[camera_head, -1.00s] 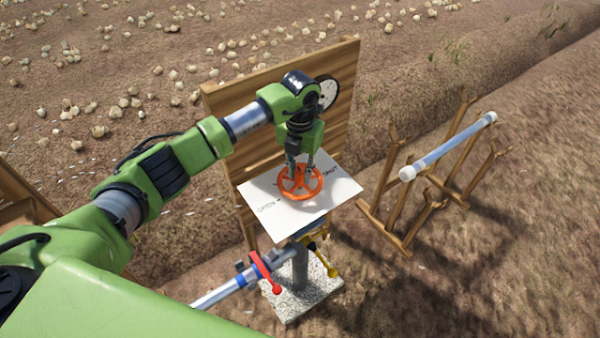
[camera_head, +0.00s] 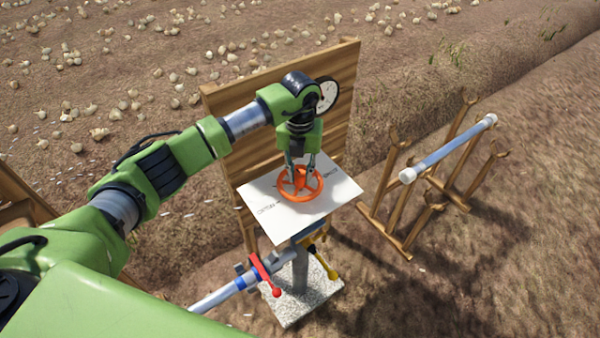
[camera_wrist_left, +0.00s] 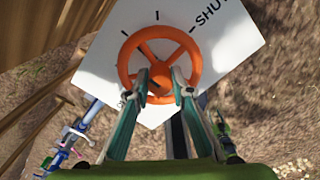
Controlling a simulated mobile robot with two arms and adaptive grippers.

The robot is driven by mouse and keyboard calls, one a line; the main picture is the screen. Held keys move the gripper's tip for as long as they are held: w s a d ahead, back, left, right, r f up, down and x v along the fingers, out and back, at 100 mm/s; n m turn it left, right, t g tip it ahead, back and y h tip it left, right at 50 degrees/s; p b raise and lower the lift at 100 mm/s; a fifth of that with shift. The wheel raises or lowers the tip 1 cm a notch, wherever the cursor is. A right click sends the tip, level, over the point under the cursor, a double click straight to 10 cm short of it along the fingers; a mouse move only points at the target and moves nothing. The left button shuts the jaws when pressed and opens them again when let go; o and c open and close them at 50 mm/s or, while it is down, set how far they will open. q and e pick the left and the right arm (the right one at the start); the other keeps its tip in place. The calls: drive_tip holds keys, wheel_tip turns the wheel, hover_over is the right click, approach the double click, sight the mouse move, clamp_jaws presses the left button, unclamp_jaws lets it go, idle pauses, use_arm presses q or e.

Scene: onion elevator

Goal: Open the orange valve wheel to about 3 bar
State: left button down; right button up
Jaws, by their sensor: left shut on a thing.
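The orange valve wheel (camera_head: 313,193) lies flat over a white plate (camera_head: 258,190) marked with OPEN and SHUT lettering and ticks. My left gripper (camera_head: 300,178) points down from above and is shut on the wheel. In the left wrist view its two fingers (camera_wrist_left: 160,88) reach into the orange wheel (camera_wrist_left: 128,52) from the lower side. A round white gauge (camera_head: 328,96) sits at the top of the wooden board, partly hidden by my wrist; its reading is too small to tell. My right gripper is out of view.
A wooden board (camera_head: 225,105) stands right behind the plate. Below are a red-handled valve (camera_head: 264,272), a yellow handle (camera_head: 324,262) and a pipe (camera_head: 217,296). A wooden rack (camera_head: 395,205) holding a pale pipe (camera_head: 447,150) stands to the right.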

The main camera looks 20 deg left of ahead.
sight(300, 172)
use_arm(q)
drive_tip(key=c, duration=1.8)
unclamp_jaws()
drive_tip(key=shift+r, duration=0.1)
wheel_tip(300, 172, up, 12)
drive_tip(key=shift+f, duration=0.1)
